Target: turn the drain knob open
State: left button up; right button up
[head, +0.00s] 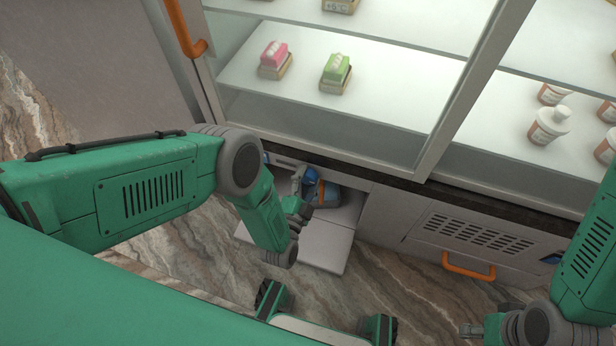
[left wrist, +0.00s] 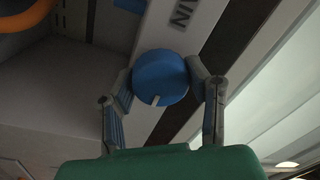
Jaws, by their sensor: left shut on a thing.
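The blue round drain knob (left wrist: 160,77) is in the middle of the left wrist view. A small pale pointer mark sits at its edge on the palm side, and a label ending in "IN" is on the panel behind it. My left gripper (left wrist: 164,90) is shut on the knob, one finger on each side. In the head view my left gripper (head: 299,180) reaches into the open compartment below the display case; I cannot clearly make out the knob there. My right gripper (head: 470,330) is at the lower right, away from the compartment; its jaw opening is unclear.
A blue item with an orange band (head: 323,193) is inside the compartment. The lowered flap (head: 325,245) extends in front. A vented panel with an orange handle (head: 468,266) is to the right.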

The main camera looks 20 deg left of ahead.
pick_arm(q)
jog(key=shift+s+d, duration=0.1)
jog(key=shift+d, duration=0.05)
jog(key=o, duration=1.1)
jog(key=shift+o, duration=0.2)
jog(key=s, duration=0.7)
jog(key=shift+s+f, duration=0.2)
jog(key=shift+f, duration=0.15)
